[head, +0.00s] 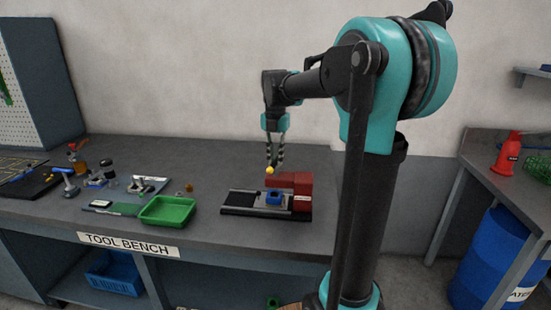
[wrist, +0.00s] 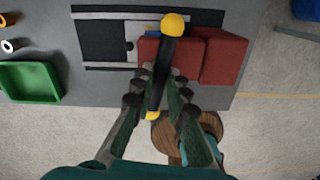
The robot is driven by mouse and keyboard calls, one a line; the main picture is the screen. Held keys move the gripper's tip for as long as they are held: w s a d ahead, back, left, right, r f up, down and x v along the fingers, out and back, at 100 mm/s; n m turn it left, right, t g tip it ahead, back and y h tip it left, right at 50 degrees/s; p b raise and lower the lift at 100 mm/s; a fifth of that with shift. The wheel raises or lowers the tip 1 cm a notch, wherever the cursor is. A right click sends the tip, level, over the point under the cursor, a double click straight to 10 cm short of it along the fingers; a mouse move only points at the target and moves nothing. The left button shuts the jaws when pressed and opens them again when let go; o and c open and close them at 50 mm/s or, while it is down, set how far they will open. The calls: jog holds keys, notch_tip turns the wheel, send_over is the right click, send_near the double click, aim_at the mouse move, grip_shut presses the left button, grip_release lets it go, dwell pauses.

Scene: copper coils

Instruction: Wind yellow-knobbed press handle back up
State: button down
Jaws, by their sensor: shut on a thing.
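The press stands on the bench, with a red body (head: 301,181) on a dark base (head: 238,207). A blue block (head: 274,197) sits on the base beside the red body. In the wrist view the red body (wrist: 222,57) lies beneath the handle. The handle (wrist: 166,55) is a dark bar with a yellow knob (wrist: 173,25) at its upper end and a second yellow tip at its lower end. My gripper (head: 275,164) points down over the press, shut on the handle. In the wrist view my gripper's fingers (wrist: 160,80) lie on either side of the bar. A yellow knob (head: 270,170) shows at the fingertips.
A green tray (head: 168,211) lies to the left of the press, with several small tools farther left. In the wrist view a round brown stool-like top (wrist: 185,135) is below the bench edge. A blue barrel (head: 487,260) stands at the right.

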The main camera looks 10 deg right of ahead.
dwell(0.3)
jog(key=shift+n, duration=1.1)
jog(key=c, duration=1.5)
grip_release()
jog(key=shift+c, duration=0.2)
jog(key=shift+r, duration=0.1)
jog(key=shift+r, duration=3.4)
